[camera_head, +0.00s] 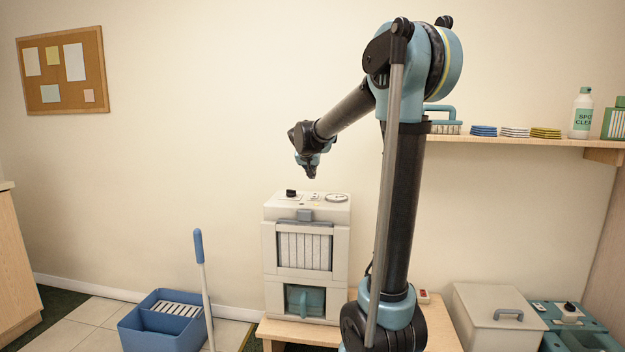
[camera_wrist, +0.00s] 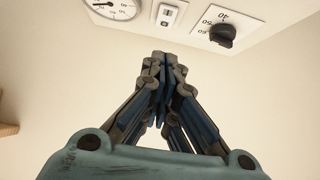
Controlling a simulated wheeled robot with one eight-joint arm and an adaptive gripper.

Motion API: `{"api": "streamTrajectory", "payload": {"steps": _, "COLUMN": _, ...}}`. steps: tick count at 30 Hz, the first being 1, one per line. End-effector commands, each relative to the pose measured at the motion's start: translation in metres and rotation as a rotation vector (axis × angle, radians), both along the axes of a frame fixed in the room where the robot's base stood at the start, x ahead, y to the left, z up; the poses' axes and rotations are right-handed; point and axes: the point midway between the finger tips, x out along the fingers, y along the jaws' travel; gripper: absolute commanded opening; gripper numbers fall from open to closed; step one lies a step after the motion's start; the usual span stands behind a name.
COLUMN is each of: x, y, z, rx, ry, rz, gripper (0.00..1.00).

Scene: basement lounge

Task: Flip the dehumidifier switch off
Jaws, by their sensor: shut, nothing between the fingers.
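The dehumidifier (camera_head: 262,245) is a pale box with a grille and a teal tank window, standing on a wooden bench. Its top panel carries a dark knob (camera_head: 291,193), a small switch (camera_head: 314,196) and a round gauge (camera_head: 337,198). In the wrist view the switch (camera_wrist: 169,15) sits between the gauge (camera_wrist: 115,8) and the numbered knob (camera_wrist: 222,33). I cannot tell its on or off position. My gripper (camera_head: 311,174) is above the panel, apart from it, pointing down. In the wrist view its fingertips (camera_wrist: 162,62) are together and empty.
A blue mop bucket (camera_head: 160,332) with an upright handle (camera_head: 203,285) stands left of the dehumidifier. A small red switch box (camera_head: 423,296), a lidded bin (camera_head: 495,322) and a teal machine (camera_head: 580,335) are right. A shelf (camera_head: 500,138) holds cleaning supplies. Wall space above the dehumidifier is clear.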

Motion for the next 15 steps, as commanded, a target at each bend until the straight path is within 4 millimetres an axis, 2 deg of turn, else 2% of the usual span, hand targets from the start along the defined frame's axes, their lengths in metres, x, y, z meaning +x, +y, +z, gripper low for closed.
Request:
{"api": "streamTrajectory", "payload": {"steps": 6, "x": -0.0094, "y": 0.0022, "z": 0.0074, "rx": 0.0, "ry": 0.0, "rz": 0.0, "gripper": 0.0}}
{"api": "streamTrajectory", "payload": {"steps": 15, "x": -0.0098, "y": 0.0014, "z": 0.0078, "rx": 0.0, "ry": 0.0, "rz": -0.001, "gripper": 0.0}}
